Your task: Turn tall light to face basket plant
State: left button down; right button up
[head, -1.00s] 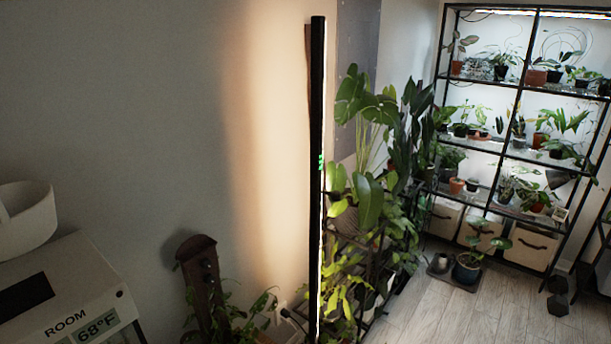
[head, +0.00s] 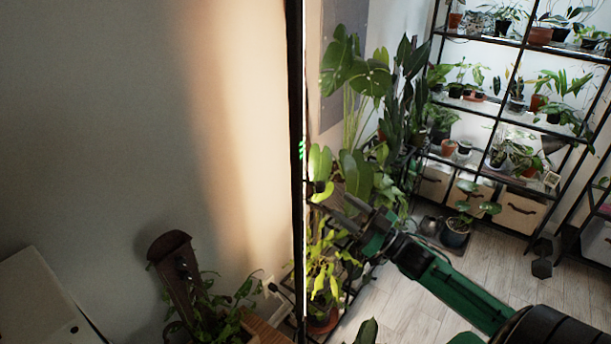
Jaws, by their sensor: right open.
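The tall light (head: 297,150) is a thin black upright pole in the middle of the head view, running past the top edge. A thin bright strip shows along its right edge, and a warm glow lies on the wall behind it. My right gripper (head: 334,208) is to the right of the pole, open and empty, its dark fingers pointing left toward the pole. It looks apart from the pole, though depth is hard to judge. I cannot tell for sure which plant is the basket plant. My left gripper is not in view.
Large leafy plants (head: 358,90) stand right behind the light. A trailing plant (head: 215,297) with a brown board is at the lower left. A black rack (head: 500,122) with several pots stands at the back right. Wood floor (head: 395,295) is open at right.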

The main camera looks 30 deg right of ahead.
aim_at(308, 181)
jog(key=p+x, duration=0.4)
jog(key=x, duration=0.6)
jog(key=shift+w+r, duration=0.1)
jog(key=shift+w, duration=0.3)
jog(key=shift+w+a+r, duration=0.15)
jog(key=shift+w+a, duration=0.15)
jog(key=shift+w, duration=0.15)
grip_shut()
